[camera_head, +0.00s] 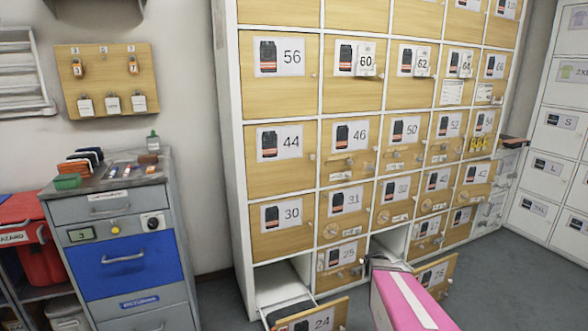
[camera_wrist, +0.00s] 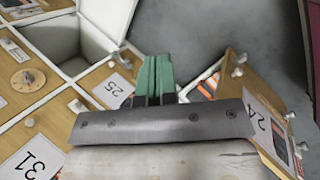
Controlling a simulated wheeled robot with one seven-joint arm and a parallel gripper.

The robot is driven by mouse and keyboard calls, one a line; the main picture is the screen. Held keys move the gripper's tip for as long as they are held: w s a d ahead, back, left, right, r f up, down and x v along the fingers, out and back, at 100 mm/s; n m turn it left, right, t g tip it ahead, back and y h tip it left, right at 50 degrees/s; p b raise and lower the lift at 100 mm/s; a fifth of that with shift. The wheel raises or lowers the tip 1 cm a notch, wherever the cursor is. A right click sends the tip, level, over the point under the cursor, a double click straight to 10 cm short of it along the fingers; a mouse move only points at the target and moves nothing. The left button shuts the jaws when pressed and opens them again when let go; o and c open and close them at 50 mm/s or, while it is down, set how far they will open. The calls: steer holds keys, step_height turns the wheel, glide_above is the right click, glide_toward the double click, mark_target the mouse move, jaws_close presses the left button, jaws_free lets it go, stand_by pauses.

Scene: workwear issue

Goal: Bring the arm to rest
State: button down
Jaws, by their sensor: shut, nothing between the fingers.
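My gripper (camera_wrist: 154,62) shows in the wrist view with its green fingers together and nothing held between them. It is in front of the locker's lower rows, near the door marked 25 (camera_wrist: 112,88). The open door marked 24 (camera_wrist: 265,127) stands to the right in that view, apart from the fingers as far as I can see. I cannot make out the fingers in the head view.
The locker wall (camera_head: 247,200) has numbered wooden doors. Doors 24 (camera_head: 322,319) and 26 (camera_head: 434,274) hang open at the bottom row. A grey cabinet with a blue drawer (camera_head: 125,265) stands at left. Grey floor (camera_head: 500,285) is clear at lower right.

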steer(key=s+a+r+m+g+y, duration=0.1)
steer(key=s+a+r+m+y, duration=0.1)
steer(key=s+a+r+m, duration=0.3)
steer(key=s+a+r+m+g+y, duration=0.2)
steer(key=s+a+r+m, duration=0.3)
steer(key=a, duration=0.8)
steer(key=shift+s+a+r+m+y, duration=0.15)
steer(key=shift+s+a+m+y, duration=0.3)
steer(key=shift+s+m, duration=0.7)
steer(key=shift+w+d, duration=0.1)
steer(key=shift+d, duration=0.05)
